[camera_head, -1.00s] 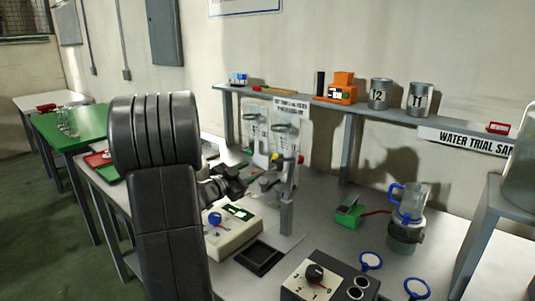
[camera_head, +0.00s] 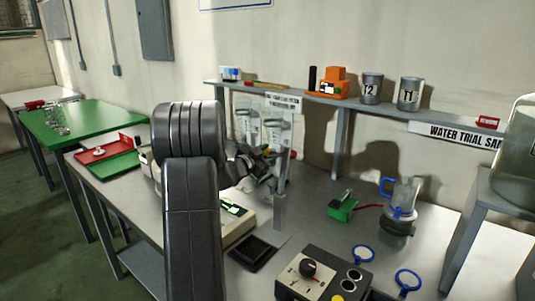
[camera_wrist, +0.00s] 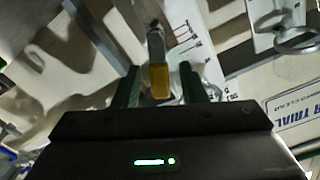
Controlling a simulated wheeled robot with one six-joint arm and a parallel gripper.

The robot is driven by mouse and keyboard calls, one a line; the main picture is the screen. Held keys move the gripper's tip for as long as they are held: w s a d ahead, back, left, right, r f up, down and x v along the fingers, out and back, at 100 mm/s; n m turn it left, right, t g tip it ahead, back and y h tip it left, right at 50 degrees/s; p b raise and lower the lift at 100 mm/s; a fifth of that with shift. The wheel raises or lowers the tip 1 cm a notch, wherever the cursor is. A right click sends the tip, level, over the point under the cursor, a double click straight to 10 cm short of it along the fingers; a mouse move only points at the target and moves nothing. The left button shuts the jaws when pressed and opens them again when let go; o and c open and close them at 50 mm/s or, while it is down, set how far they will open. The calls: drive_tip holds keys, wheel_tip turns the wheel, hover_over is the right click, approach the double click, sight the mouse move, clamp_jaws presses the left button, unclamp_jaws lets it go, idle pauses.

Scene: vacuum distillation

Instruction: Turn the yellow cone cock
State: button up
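The yellow cone cock (camera_wrist: 159,80) shows in the wrist view at the end of a glass tube, between my two dark green fingers. My gripper (camera_wrist: 161,84) is open, with one finger on each side of it. A gap shows on both sides, narrower on the right; whether the right finger touches is hard to tell. In the head view my gripper (camera_head: 262,166) is at the glassware by the upright grey stand (camera_head: 281,190). The yellow cock is hidden there behind my gripper and the stand. A red part (camera_head: 293,154) shows just right of the stand.
A shelf (camera_head: 350,103) with an orange device (camera_head: 333,87) and two labelled cans runs behind. Near the arm are a white-green instrument (camera_head: 235,215), a black tray (camera_head: 252,253) and a black control box (camera_head: 318,275). A glass vessel (camera_head: 401,205) stands right.

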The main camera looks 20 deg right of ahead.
clamp_jaws()
drive_tip(key=shift+f, duration=0.1)
drive_tip(key=m+b, duration=0.2)
drive_tip(key=s+f+m+b, duration=0.1)
drive_tip(key=m, duration=0.1)
drive_tip(key=d+f+m+b, duration=0.1)
drive_tip(key=m+b, duration=0.1)
drive_tip(key=shift+s+b, duration=0.3)
drive_tip(key=m+b, duration=0.2)
drive_tip(key=f+m+b, duration=0.1)
drive_tip(key=m, duration=0.1)
drive_tip(key=shift+s+d, duration=0.15)
drive_tip(key=shift+s, duration=0.1)
drive_tip(key=shift+f+m+b, duration=0.25)
drive_tip(key=shift+m+b, duration=0.4)
drive_tip(key=shift+m, duration=0.1)
drive_tip(key=shift+f+m+b, duration=0.25)
drive_tip(key=shift+m+b, duration=0.35)
drive_tip(key=shift+m, duration=0.15)
